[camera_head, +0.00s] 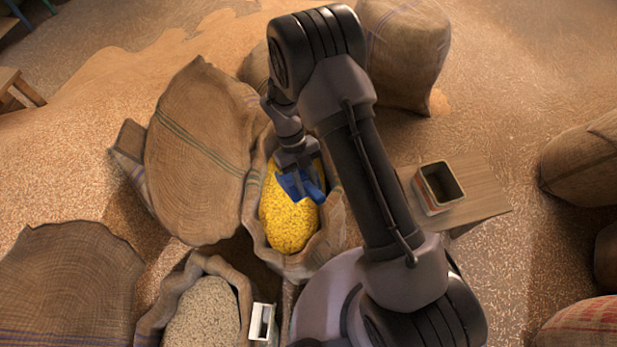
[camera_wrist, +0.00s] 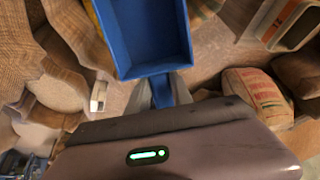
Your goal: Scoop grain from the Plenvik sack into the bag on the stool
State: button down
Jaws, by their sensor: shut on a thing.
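My gripper (camera_head: 297,160) is shut on a blue scoop (camera_head: 292,186), low over an open sack (camera_head: 328,239) of yellow grain (camera_head: 287,222) in the head view. The scoop overlaps the grain there; I cannot tell whether it touches it. In the wrist view the scoop (camera_wrist: 150,35) fills the top middle, its handle between the fingers of my gripper (camera_wrist: 160,92), and its visible inside looks bare blue. A second open sack (camera_head: 150,318) holds pale grain. No name Plenvik is readable. A wooden stool (camera_head: 482,190) bears an open tin box (camera_head: 432,208); I see no bag on it.
A white label holder (camera_head: 262,322) stands beside the pale-grain sack. Full sacks stand at the back (camera_head: 408,50) and right (camera_head: 590,160). Part of a wooden piece of furniture (camera_head: 22,88) shows at the left edge. Open floor lies at the upper left and right.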

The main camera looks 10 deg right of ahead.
jog(key=w+a+f+b, duration=0.2)
jog(key=w+f+b, duration=0.2)
jog(key=f+b, duration=0.4)
jog(key=w+a+f+b, duration=0.1)
jog(key=w+f+b, duration=0.3)
jog(key=f, duration=0.7)
jog(key=s+r+t+p, duration=0.1)
jog(key=r+p, duration=0.2)
jog(key=p, duration=0.1)
jog(key=s+r+t+y+p, duration=0.1)
jog(key=r+p, duration=0.1)
jog(key=p, duration=0.2)
jog(key=s+d+r+t+y+p, duration=0.1)
jog(key=r+t+p, duration=0.1)
jog(key=p, duration=0.3)
jog(key=shift+s+r, duration=0.1)
jog(key=shift+r, duration=0.7)
jog(key=b, duration=0.1)
jog(key=s+t+b, duration=0.1)
jog(key=b, duration=0.1)
jog(key=shift+s+d+f, duration=0.2)
jog(key=shift+d+f, duration=0.05)
jog(key=shift+f, duration=0.1)
